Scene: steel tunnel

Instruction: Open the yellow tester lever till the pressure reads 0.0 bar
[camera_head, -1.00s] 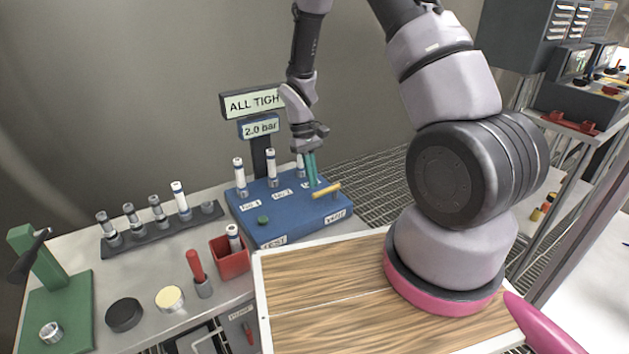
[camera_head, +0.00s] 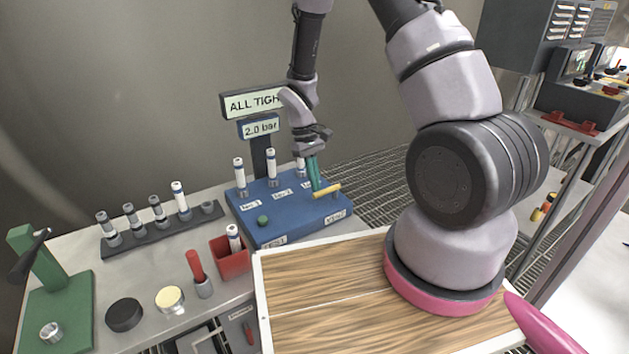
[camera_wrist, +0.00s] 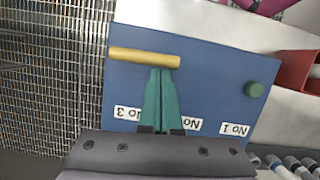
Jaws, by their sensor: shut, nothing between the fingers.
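The blue tester (camera_head: 290,212) stands on the bench with several capped cylinders upright along its back. Its yellow lever (camera_head: 327,190) lies across the right part of the top, by the VENT label; it also shows in the wrist view (camera_wrist: 145,57). The display (camera_head: 260,127) reads 2.0 bar, and the sign above it (camera_head: 252,104) reads "ALL TIGH", its end hidden by my arm. My gripper (camera_head: 315,188) is shut and empty, its green fingers pointing down beside the lever. In the wrist view the fingertips (camera_wrist: 161,70) are at the lever's near side; I cannot tell whether they touch.
A green knob (camera_head: 263,221) is on the tester's front left. A red bin (camera_head: 230,262) with a cylinder stands left of it, and a black rack (camera_head: 160,232) of cylinders behind. A wooden-topped tray (camera_head: 320,300) lies in front. Metal grating (camera_wrist: 50,80) is beside the tester.

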